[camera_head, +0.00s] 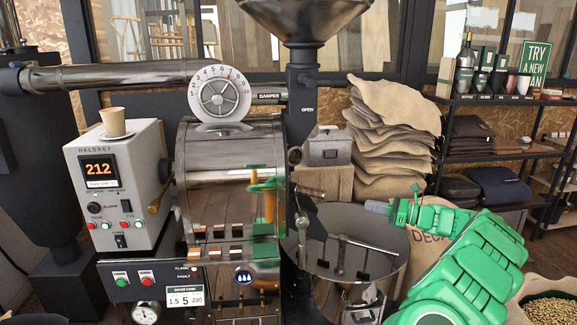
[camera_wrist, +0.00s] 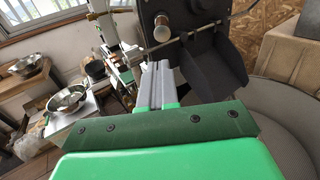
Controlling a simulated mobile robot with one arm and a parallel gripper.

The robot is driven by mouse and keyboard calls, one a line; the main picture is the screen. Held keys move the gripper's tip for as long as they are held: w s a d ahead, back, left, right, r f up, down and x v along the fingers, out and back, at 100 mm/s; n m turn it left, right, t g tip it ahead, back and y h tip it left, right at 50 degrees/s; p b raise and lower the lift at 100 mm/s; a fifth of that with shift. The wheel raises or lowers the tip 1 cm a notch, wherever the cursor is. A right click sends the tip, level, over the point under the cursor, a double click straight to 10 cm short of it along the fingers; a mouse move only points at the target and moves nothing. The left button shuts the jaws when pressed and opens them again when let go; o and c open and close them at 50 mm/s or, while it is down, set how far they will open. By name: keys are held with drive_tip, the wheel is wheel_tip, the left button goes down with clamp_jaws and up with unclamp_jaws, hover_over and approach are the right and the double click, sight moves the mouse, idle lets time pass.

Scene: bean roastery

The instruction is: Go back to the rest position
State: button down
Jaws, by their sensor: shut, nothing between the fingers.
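My green arm reaches in from the lower right in the head view. My gripper (camera_head: 376,207) is at its tip, pointing left, with its grey fingers together and nothing held. It is right of the roaster drum (camera_head: 230,165) and above the round cooling bin (camera_head: 350,262), apart from both as far as I can see. In the wrist view the gripper's grey fingers (camera_wrist: 157,85) show close together beyond the green housing, with a dark metal chute (camera_wrist: 215,62) past them.
A control box (camera_head: 118,190) reading 212 carries a paper cup (camera_head: 113,122) at left. Stacked sacks (camera_head: 393,140) stand behind my arm. A shelf (camera_head: 500,100) with bottle and cups is at right. A bean-filled sack (camera_head: 548,308) sits lower right. Metal bowls (camera_wrist: 68,100) show in the wrist view.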

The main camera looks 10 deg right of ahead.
drive_tip(key=s+a+r+n+g, duration=0.3)
drive_tip(key=a+r+n, duration=0.1)
drive_tip(key=a, duration=0.6)
drive_tip(key=s+a+r+n+g, duration=0.3)
drive_tip(key=s+a+r, duration=0.15)
drive_tip(key=a, duration=0.55)
drive_tip(key=s+a+r+n+g+h, duration=0.3)
drive_tip(key=s+a+n+g, duration=0.3)
drive_tip(key=s+a, duration=0.8)
drive_tip(key=s+f+n+h, duration=0.3)
drive_tip(key=s+n+h, duration=0.3)
drive_tip(key=s, duration=1.1)
drive_tip(key=s+d+f+n+h, duration=0.2)
drive_tip(key=s+d, duration=0.3)
drive_tip(key=s, duration=0.3)
drive_tip(key=s+d+f+n+h, duration=0.3)
drive_tip(key=s+d+h, duration=0.1)
drive_tip(key=s, duration=0.5)
drive_tip(key=shift+s+d+f+n, duration=0.3)
drive_tip(key=shift+d+f, duration=0.05)
drive_tip(key=shift+d, duration=0.55)
